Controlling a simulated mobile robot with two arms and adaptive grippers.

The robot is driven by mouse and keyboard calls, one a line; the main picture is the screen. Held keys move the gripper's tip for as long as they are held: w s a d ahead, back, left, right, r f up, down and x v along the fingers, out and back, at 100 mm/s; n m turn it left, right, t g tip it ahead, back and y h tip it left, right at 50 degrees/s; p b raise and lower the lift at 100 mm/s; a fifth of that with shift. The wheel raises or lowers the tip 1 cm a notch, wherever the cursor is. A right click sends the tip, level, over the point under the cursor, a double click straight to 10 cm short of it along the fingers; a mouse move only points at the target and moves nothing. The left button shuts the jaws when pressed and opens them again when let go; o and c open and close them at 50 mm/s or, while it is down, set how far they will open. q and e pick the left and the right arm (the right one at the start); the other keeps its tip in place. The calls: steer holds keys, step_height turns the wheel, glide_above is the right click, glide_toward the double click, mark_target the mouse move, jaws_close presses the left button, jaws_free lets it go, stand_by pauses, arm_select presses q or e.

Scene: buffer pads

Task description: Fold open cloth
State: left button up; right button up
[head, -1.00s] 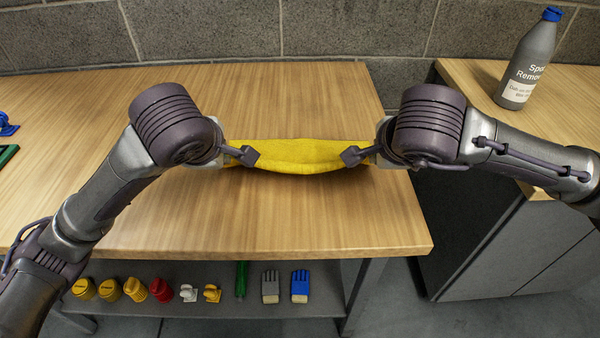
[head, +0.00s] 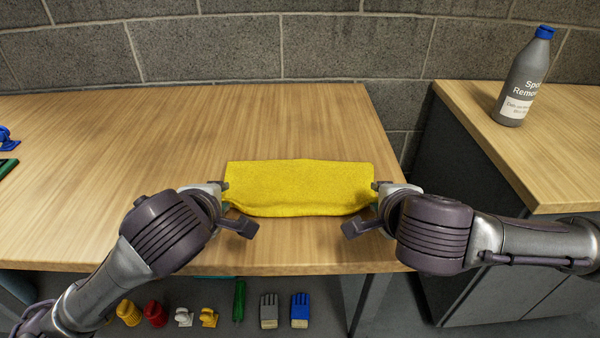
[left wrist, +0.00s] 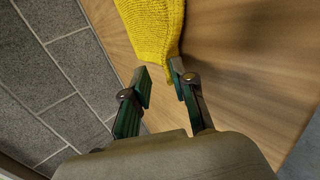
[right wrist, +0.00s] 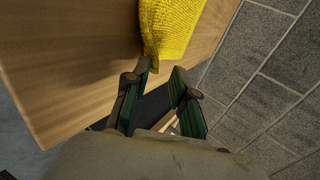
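The yellow cloth (head: 300,185) lies on the wooden bench (head: 120,130) near its front edge. It is a wide, fairly flat rectangle, with a thicker, rounded band along its front side. My left gripper (head: 228,207) is at its left end and my right gripper (head: 368,207) at its right end. In the left wrist view, the left fingertips (left wrist: 161,80) stand apart, close to the cloth's edge (left wrist: 155,25). In the right wrist view, the right fingertips (right wrist: 162,72) also stand apart, with the cloth (right wrist: 170,25) next to one finger. Any contact is unclear.
A grey spot remover bottle (head: 523,78) stands on the separate right-hand cabinet (head: 560,165). Several pads and brushes, including a blue one (head: 300,309), sit on the shelf below. A block wall (head: 230,48) is behind. The bench left of the cloth is mostly clear.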

arm_select(q)
steer(key=shift+o, duration=1.1)
arm_select(e)
steer(key=shift+o, duration=1.1)
arm_select(q)
steer(key=r, duration=0.2)
steer(key=s+r, duration=0.1)
steer(key=shift+r, duration=0.35)
arm_select(e)
steer(key=r, duration=0.1)
steer(key=s+r, duration=0.1)
steer(key=r, duration=0.1)
steer(key=shift+r, duration=0.2)
steer(key=shift+s+r, duration=0.15)
steer(key=shift+r, duration=0.15)
arm_select(q)
steer(key=s+r, duration=0.3)
steer(key=r, duration=0.2)
steer(key=shift+r, duration=0.15)
arm_select(e)
steer(key=s+r, duration=0.2)
steer(key=r, duration=0.3)
steer(key=shift+s, duration=0.4)
arm_select(q)
steer(key=shift+s, duration=0.1)
